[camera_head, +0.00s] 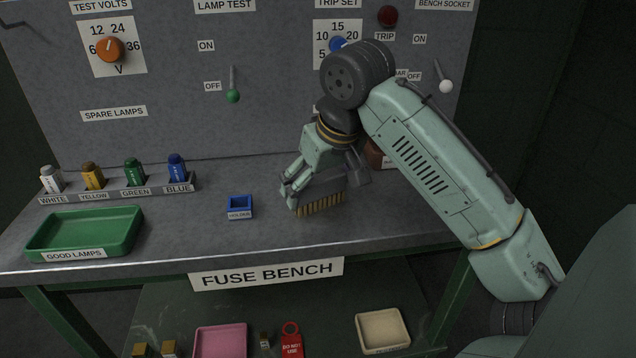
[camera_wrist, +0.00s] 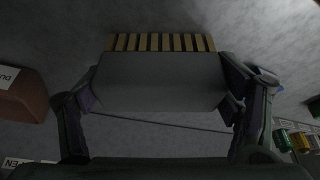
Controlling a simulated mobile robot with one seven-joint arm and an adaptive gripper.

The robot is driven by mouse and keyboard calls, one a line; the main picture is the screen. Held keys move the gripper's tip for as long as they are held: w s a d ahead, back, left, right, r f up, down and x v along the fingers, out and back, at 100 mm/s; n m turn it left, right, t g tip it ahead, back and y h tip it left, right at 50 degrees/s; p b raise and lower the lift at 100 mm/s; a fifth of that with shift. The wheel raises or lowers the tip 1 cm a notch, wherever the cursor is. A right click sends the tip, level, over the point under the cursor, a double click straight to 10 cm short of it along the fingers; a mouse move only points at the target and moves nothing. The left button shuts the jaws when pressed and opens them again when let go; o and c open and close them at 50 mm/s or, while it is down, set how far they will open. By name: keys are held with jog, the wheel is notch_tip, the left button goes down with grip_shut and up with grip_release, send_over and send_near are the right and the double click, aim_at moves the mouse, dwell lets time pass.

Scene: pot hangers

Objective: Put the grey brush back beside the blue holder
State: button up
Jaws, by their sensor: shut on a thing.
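The grey brush (camera_head: 321,200) with tan bristles is at the middle right of the bench top in the head view, bristles facing the front. In the wrist view the brush (camera_wrist: 160,82) fills the space between the fingers. My gripper (camera_head: 292,196) is shut on it; the fingers show on both sides of the brush in the wrist view (camera_wrist: 163,95). I cannot tell whether the bristles touch the bench. The small blue holder (camera_head: 239,206) stands on the bench to the left of the brush, with a clear gap between them.
A green tray (camera_head: 85,232) and a rack of coloured lamps (camera_head: 120,188) are on the left of the bench (camera_head: 200,249). A reddish-brown container (camera_head: 377,154) stands behind my arm. The panel with switches rises at the back. Below are a pink tray (camera_head: 220,341) and a cream tray (camera_head: 382,331).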

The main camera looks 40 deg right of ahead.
jog(key=o, duration=1.1)
jog(key=shift+f, duration=0.1)
jog(key=v, duration=1.2)
